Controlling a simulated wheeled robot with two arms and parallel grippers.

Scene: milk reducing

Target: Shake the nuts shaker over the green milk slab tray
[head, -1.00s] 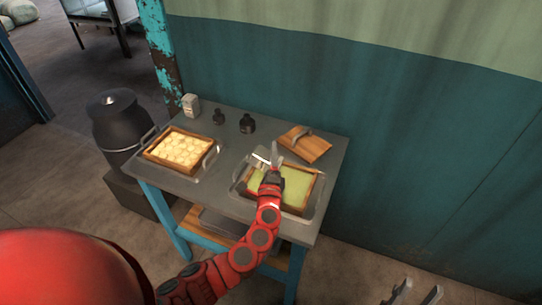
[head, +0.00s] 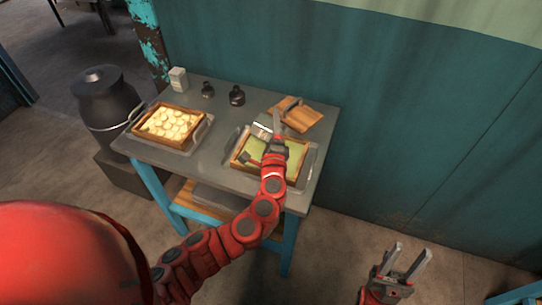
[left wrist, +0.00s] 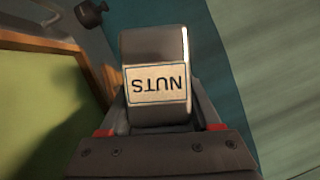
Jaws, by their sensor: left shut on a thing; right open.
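The nuts shaker (head: 262,128) is a small metal container with a pale label. In the left wrist view, the shaker (left wrist: 156,45) sits between my fingers, its "NUTS" label upside down. My left gripper (head: 266,138) is shut on it above the green milk slab tray. The tray (head: 235,160) is a wooden frame holding a green slab; my arm hides part of it. In the left wrist view its wooden edge (left wrist: 38,42) and green surface lie left of the shaker. My right gripper (head: 408,262) is open and empty at the lower right, away from the table.
A second wooden tray (head: 143,133) with round pale pieces stands on the table's left. A white carton (head: 178,79) and two dark bottles (head: 207,90) (head: 237,96) stand at the back. A wooden board with a handle (head: 308,117) lies behind the green tray. A wall (head: 400,120) rises behind.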

